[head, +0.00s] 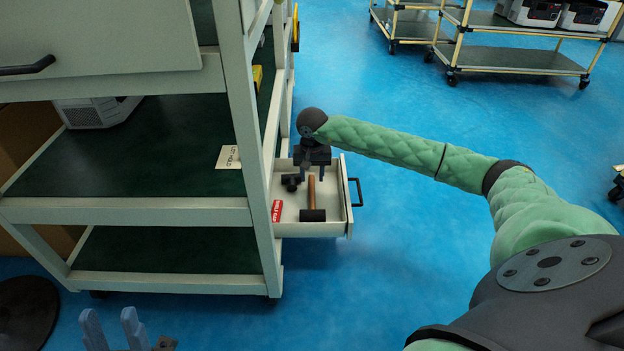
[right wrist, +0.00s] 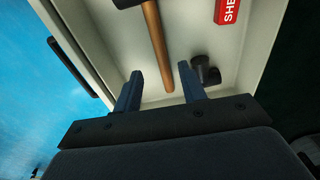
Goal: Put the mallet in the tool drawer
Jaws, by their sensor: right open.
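The tool drawer (head: 345,212) is pulled out from the side of the rack. The mallet, with a brown handle (head: 311,188) and a black head (head: 312,215), lies inside it, head toward the front. In the right wrist view the mallet (right wrist: 155,38) lies on the drawer floor, clear of the fingertips. My right gripper (head: 310,175) is open over the back part of the drawer; its fingertips (right wrist: 160,76) are on either side of the handle's end, with nothing gripped. My left gripper (head: 112,325) is open and empty at the bottom left.
A black fitting (head: 291,182) and a red labelled item (head: 277,210) also lie in the drawer. The drawer has a black handle (head: 357,192). The grey rack (head: 130,212) fills the left side. Carts (head: 510,60) stand at the back right. Blue floor between is clear.

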